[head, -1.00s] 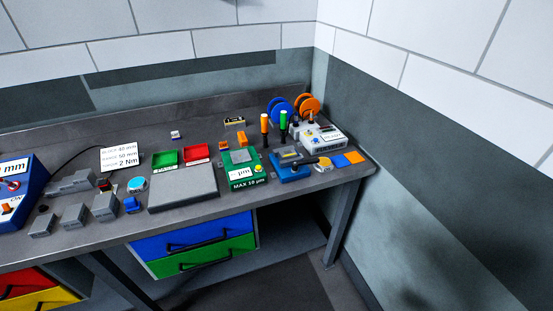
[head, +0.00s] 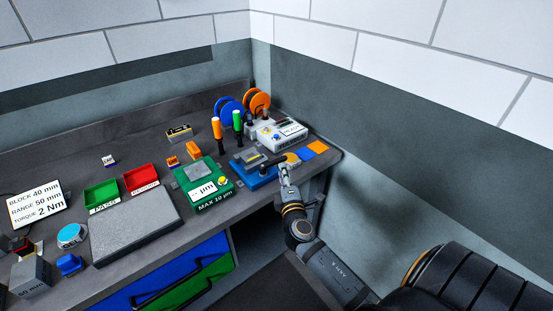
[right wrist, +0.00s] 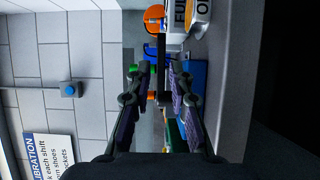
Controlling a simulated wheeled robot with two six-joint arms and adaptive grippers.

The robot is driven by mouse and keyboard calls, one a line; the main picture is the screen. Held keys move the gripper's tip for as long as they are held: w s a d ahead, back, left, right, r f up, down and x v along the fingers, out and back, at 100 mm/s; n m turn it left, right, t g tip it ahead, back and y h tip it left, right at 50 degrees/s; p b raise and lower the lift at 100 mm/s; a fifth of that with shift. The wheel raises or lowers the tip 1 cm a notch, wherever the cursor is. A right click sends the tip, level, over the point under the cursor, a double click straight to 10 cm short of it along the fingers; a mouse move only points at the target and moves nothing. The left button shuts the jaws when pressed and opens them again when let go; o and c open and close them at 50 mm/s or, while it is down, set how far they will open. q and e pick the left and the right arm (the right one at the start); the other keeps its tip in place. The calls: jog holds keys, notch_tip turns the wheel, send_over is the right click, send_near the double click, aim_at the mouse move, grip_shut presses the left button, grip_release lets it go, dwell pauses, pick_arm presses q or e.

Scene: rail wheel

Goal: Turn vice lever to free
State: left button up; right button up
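The blue vice (head: 252,178) stands near the front right of the bench, with grey jaws on top. Its dark lever (head: 273,161) points right, towards the bench's front edge. My right gripper (head: 286,171) is at the lever's outer end, just in front of the vice. In the right wrist view the fingers (right wrist: 160,73) stand apart with a gap. A dark bar, apparently the lever (right wrist: 161,48), shows in line with that gap; I cannot tell whether they touch. The blue vice body (right wrist: 197,75) shows beside the right-hand finger. My left gripper is out of view.
A green gauge plate (head: 205,187) stands left of the vice. Orange and green-handled tools (head: 238,122) and a white box (head: 282,134) stand behind it. Blue and orange pads (head: 307,153) lie to the right. A wall is close on the right.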

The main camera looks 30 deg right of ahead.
aim_at(280, 162)
jog(key=p+x, duration=0.1)
jog(key=x, duration=0.6)
jog(key=shift+w, duration=0.1)
grip_shut()
jog(key=shift+f, duration=0.1)
